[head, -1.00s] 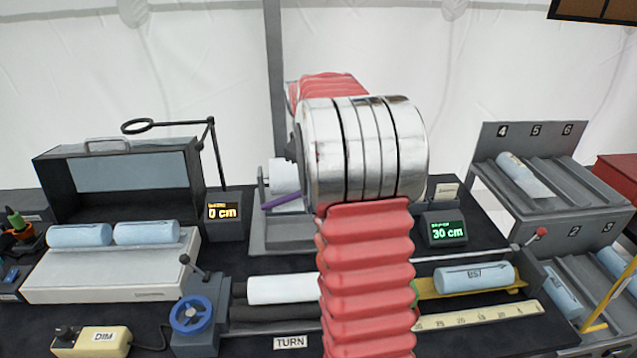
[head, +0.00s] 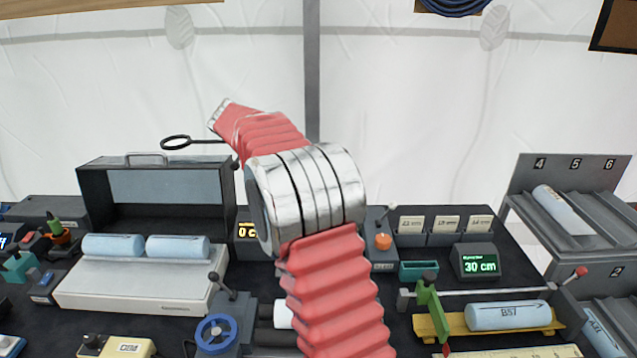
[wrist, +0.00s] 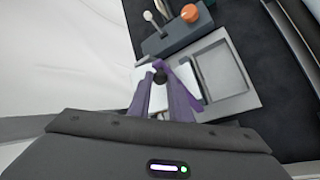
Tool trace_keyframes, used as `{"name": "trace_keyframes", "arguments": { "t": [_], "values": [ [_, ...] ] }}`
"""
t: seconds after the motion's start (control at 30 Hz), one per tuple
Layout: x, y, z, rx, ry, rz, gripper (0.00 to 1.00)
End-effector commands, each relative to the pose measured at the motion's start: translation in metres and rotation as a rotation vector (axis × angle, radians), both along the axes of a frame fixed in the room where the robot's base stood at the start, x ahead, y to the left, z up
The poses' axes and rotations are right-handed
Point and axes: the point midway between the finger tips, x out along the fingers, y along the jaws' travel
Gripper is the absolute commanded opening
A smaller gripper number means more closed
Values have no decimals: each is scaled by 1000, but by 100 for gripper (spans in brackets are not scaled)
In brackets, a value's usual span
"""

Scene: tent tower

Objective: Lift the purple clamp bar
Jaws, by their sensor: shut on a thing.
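My gripper (wrist: 161,78) shows in the wrist view with its fingers drawn together, closed around a small dark knob-like part. Purple surfaces (wrist: 178,95) run beside and between the fingers, and I take them for the purple clamp bar. Where bar ends and finger begins is hard to tell. A white piece (wrist: 203,91) lies behind and below the fingers, over a grey tray-like base (wrist: 218,75). Whether the bar is clear of this base cannot be told. In the head view my arm hides the gripper and the bar.
An orange knob (head: 383,242) on a grey box stands right of my arm. A lit display (head: 474,262) reads 30 cm. An open dark case (head: 155,190) and blue rolls (head: 178,247) are left. A grey numbered rack (head: 570,210) is at the right.

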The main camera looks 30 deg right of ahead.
Motion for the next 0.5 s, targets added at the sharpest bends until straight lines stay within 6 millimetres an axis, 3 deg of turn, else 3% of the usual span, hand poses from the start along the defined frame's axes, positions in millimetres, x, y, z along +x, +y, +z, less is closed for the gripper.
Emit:
{"name": "trace_keyframes", "arguments": {
  "t": [0.5],
  "values": [
    [7,13,-1,-45,40,2,0]
  ]
}}
